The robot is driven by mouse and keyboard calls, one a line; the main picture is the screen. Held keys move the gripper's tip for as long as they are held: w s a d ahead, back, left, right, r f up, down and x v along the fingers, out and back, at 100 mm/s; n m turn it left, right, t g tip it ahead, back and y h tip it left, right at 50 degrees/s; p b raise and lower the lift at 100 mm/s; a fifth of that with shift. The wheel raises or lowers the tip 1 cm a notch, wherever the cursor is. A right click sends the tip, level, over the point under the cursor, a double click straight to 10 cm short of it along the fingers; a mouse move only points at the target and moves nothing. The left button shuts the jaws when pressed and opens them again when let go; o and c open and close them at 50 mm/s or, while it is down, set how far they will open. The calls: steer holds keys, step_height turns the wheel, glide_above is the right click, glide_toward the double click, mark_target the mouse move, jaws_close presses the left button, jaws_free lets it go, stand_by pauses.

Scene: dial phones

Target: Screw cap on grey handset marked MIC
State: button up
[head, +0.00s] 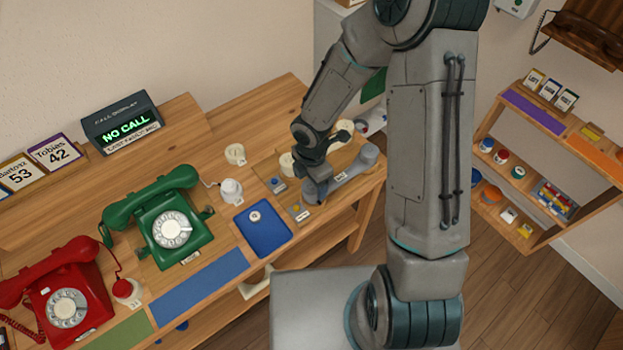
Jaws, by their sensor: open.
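A grey handset (355,168) lies at the right end of the wooden table, with a small white tag (340,177) beside it; the tag's writing is too small to read. My gripper (316,190) is over the handset's near left end and hides part of it. Its jaws are open, though the fingertips are hard to make out. A round cream part (286,162), possibly a cap, sits just left of my gripper, partly covered by the arm. I cannot tell whether a cap is on the handset end under my gripper.
A blue tray (283,241) with a small round piece stands left of my gripper. Further left are a green phone (150,208), a red phone (40,285) and cream parts (235,154). A wooden shelf unit (487,185) stands at the right, across open floor.

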step_height(320, 180, up, 3)
steer(key=shift+r+p, duration=0.15)
steer(key=shift+p, duration=1.05)
steer(key=shift+r, duration=1.05)
steer(key=shift+d+r+m, duration=0.2)
steer(key=shift+d+m, duration=0.05)
steer(key=shift+m, duration=0.05)
steer(key=d+r+m+t+h+b, duration=0.1)
steer(key=d+r+m+h+b, duration=0.1)
steer(key=d+r+m, duration=0.45)
steer(key=s+d+r+m+t+y+b, duration=0.1)
steer(key=s+d+r+m+b, duration=0.1)
steer(key=s+r+m, duration=0.4)
steer(key=s+d+r+m+t+y+b, duration=0.1)
steer(key=s+d+r+m+b, duration=0.1)
steer(key=s+r+m, duration=0.4)
steer(key=d+r+m, duration=0.1)
steer(key=m, duration=0.4)
steer(key=shift+s+t+b, duration=0.35)
steer(key=shift+t, duration=0.05)
